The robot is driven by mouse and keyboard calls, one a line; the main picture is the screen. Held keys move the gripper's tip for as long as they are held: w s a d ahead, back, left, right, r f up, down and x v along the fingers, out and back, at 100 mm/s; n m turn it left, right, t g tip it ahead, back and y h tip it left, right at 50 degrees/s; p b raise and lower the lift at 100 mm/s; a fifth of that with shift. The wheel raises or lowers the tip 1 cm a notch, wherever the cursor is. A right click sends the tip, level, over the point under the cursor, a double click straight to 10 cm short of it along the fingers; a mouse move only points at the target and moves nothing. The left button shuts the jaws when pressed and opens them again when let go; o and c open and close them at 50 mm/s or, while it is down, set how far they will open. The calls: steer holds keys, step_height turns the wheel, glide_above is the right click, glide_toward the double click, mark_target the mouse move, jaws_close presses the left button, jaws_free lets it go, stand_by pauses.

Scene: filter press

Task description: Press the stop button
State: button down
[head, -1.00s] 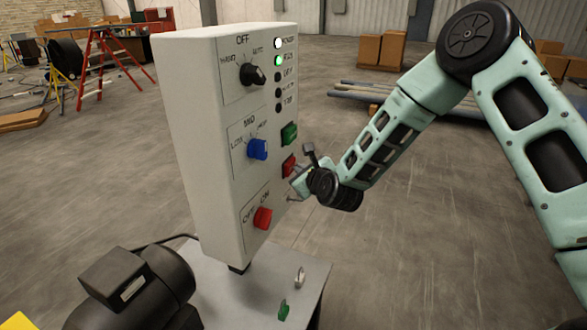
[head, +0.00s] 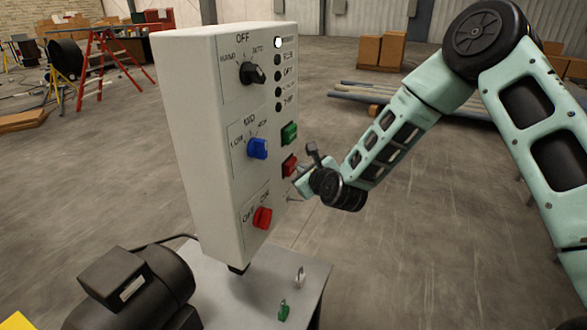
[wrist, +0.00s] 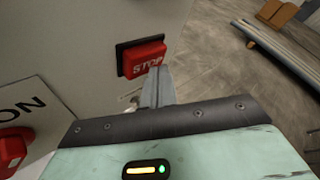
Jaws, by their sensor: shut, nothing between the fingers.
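The red stop button (head: 289,166) is on the front face of the light grey control panel (head: 195,130), below a green button (head: 289,134). In the wrist view the stop button (wrist: 142,60) reads STOP and sits in a black surround. My gripper (head: 297,184) is shut and empty. In the wrist view its fingertips (wrist: 159,74) are at the button's lower right edge, and they look to be touching it or very close. In the head view my wrist partly covers this spot. The green RUN lamp (head: 277,60) is dark; the top lamp (head: 278,43) is lit white.
The panel also carries a black selector (head: 254,75), a blue selector (head: 257,149) and a red OFF/ON knob (head: 262,218). A dark motor (head: 140,290) and a grey table top (head: 240,300) are below.

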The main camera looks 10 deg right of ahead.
steer(key=shift+s+d, duration=0.25)
steer(key=shift+d, duration=0.1)
steer(key=shift+d, duration=0.1)
steer(key=s+d, duration=0.1)
steer(key=d, duration=0.1)
steer(key=s+d, duration=0.2)
steer(key=shift+b, duration=0.35)
stand_by(0.6)
